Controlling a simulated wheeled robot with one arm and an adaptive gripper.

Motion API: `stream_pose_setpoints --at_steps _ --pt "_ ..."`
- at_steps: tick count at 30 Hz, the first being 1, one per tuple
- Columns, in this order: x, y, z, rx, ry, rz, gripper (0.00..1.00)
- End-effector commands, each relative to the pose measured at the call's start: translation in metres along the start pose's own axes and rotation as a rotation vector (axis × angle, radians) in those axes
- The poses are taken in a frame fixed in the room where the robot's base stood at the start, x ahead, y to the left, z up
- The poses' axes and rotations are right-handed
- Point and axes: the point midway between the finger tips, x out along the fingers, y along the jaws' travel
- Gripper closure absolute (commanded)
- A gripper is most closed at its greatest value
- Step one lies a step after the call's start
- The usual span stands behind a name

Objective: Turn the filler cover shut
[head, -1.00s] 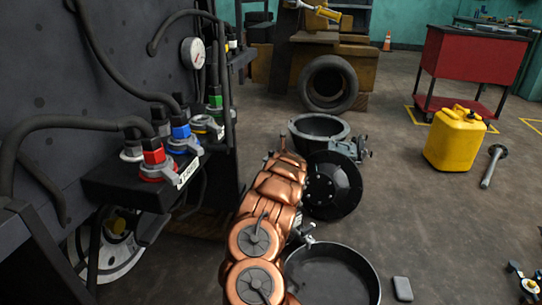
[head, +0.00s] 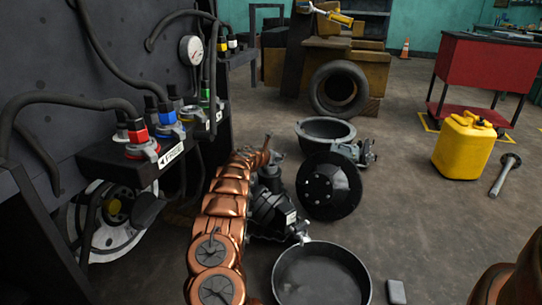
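At the lower left, low on the dark panel, a pale round plate with a yellow centre (head: 113,207) shows partly behind a dark post. A dark rounded piece (head: 148,208) sits just right of the yellow centre, beside it and not over it. It looks like the filler cover, swung aside, but I cannot be sure. My copper segmented arm runs up from the bottom middle, to the right of the plate and apart from it in the picture. No gripper fingers can be made out.
A bracket (head: 120,178) with red and blue hose couplings juts out above the plate. A black pan (head: 322,278), a black disc (head: 330,187), a grey housing (head: 325,133) and a yellow can (head: 463,148) are on the floor.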

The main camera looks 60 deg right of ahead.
Motion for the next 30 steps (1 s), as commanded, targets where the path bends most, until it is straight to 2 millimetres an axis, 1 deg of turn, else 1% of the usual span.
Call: stream_pose_setpoints --at_steps 7,22,23,30 --pt "-0.0024 -0.0018 -0.0019 0.022 0.002 -0.058 1.00" --pt "-0.0032 -0.0018 -0.0028 0.027 0.003 -0.070 1.00" --pt "-0.0032 -0.0018 -0.0028 0.027 0.003 -0.070 0.37" --pt "-0.0036 -0.0008 -0.0024 0.026 0.002 -0.068 0.12"
